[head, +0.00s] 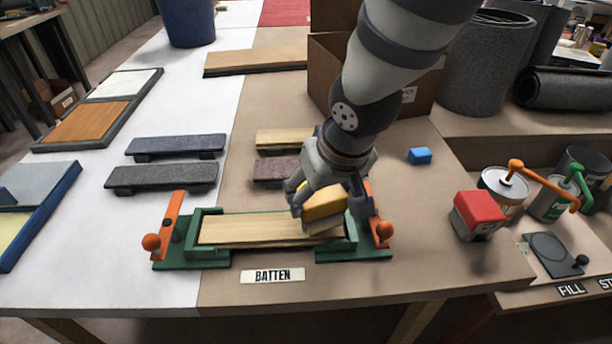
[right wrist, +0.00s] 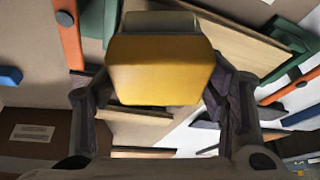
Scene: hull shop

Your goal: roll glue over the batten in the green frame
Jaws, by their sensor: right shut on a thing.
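The pale wooden batten (head: 250,230) lies flat in the green frame (head: 208,251), behind the BATTEN label. The frame has an orange lever with a ball knob at each end. My right gripper (head: 332,203) is shut on a yellow block (head: 323,205) with a pale lower part; it also fills the middle of the right wrist view (right wrist: 160,70). The block is at the batten's right end and hides part of it. I cannot tell whether it touches the wood. My left gripper is not in view.
A red-topped block (head: 478,212) and a small blue block (head: 419,156) are on the table to the right. Dark slabs (head: 163,178) lie behind the frame. A cardboard box (head: 330,75) stands at the back. The table in front of the frame is mostly clear.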

